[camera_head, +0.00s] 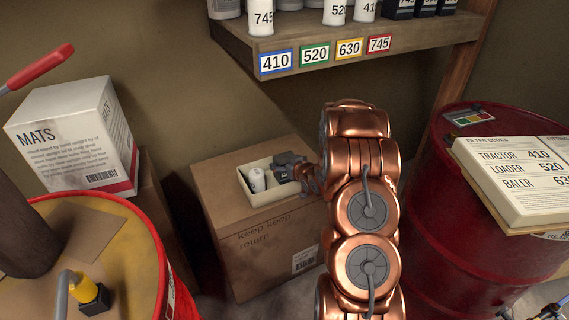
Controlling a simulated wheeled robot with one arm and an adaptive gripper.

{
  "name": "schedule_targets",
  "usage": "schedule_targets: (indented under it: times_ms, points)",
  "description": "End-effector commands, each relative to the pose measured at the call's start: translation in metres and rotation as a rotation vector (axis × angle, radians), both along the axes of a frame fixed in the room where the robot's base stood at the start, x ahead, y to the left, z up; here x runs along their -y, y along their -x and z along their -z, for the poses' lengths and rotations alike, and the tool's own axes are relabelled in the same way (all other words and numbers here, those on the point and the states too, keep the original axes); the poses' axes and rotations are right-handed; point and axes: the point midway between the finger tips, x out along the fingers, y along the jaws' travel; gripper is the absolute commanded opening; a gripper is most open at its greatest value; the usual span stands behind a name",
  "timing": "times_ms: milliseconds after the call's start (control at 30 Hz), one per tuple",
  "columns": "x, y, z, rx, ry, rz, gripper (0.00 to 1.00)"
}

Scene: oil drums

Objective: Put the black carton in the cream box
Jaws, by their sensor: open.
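The cream box (271,197) is a small open tray on top of a brown cardboard box. A white cylinder (257,180) stands in its left part. A small dark item (283,174) with a pale mark, seemingly the black carton, is in its right part, directly below and beside my gripper. My gripper (290,164) is dark grey, open, and at the right side of the cream box. The gripper partly hides the dark item and the box's back right corner, so I cannot tell whether they touch.
The brown cardboard box (250,240) stands on the floor. A shelf (350,45) above holds white cylinders and several black cartons (426,7). Red drums stand at left (150,225) and right (440,240). A white MATS carton (75,135) is at left.

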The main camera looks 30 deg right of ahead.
Motion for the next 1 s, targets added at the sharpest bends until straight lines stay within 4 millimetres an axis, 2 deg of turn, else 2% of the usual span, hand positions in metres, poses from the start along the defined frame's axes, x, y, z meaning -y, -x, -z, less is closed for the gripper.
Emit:
schedule_targets:
  times_ms: [167,267,800,1000]
  points:
    - [0.000,0.001,-0.015,-0.002,-0.001,0.001,1.00]
    - [0.000,0.013,-0.015,-0.002,-0.001,0.003,1.00]
    - [-0.006,0.081,-0.045,0.001,0.000,0.002,1.00]
    - [-0.008,0.101,-0.054,0.001,0.002,0.001,1.00]
